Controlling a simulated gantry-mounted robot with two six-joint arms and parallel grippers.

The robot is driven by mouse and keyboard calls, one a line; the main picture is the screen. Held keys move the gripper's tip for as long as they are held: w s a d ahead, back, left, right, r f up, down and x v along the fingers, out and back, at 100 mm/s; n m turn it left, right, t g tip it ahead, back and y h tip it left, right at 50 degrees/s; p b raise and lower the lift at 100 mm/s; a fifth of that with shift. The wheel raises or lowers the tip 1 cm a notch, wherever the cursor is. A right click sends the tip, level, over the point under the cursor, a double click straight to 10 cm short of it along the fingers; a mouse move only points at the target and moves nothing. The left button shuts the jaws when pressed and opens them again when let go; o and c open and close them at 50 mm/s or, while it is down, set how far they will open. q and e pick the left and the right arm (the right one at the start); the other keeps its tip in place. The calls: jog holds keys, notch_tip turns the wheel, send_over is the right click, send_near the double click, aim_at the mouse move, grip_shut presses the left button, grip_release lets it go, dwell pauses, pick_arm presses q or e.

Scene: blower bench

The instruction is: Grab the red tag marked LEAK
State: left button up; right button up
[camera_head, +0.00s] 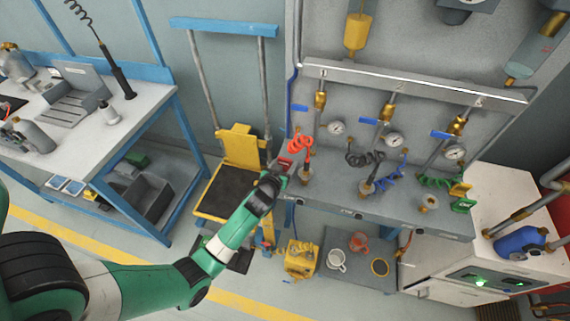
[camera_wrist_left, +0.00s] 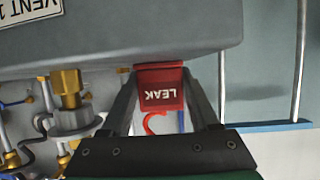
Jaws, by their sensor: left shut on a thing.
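The red tag marked LEAK (camera_wrist_left: 161,92) is between the two fingers of my left gripper (camera_wrist_left: 160,84) in the left wrist view. Its white lettering appears upside down, and a red hook shows beside it. My left gripper is shut on the tag at the edge of the grey bench. In the head view the left gripper (camera_head: 277,173) reaches the left end of the bench, and a small part of the red tag (camera_head: 285,162) shows at its tip. My right gripper is not in view.
The grey bench (camera_head: 330,192) carries coiled hoses, with a red coil (camera_head: 299,145) close to my left gripper. A yellow-and-black cart (camera_head: 238,148) stands to the left. A blue-framed workbench (camera_head: 150,110) is at far left.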

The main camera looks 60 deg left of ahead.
aim_at(285, 158)
pick_arm(q)
notch_tip(285, 158, up, 10)
jog(key=p, duration=0.4)
jog(key=shift+f+p, duration=0.2)
jog(key=shift+p, duration=0.2)
jog(key=shift+r, duration=0.25)
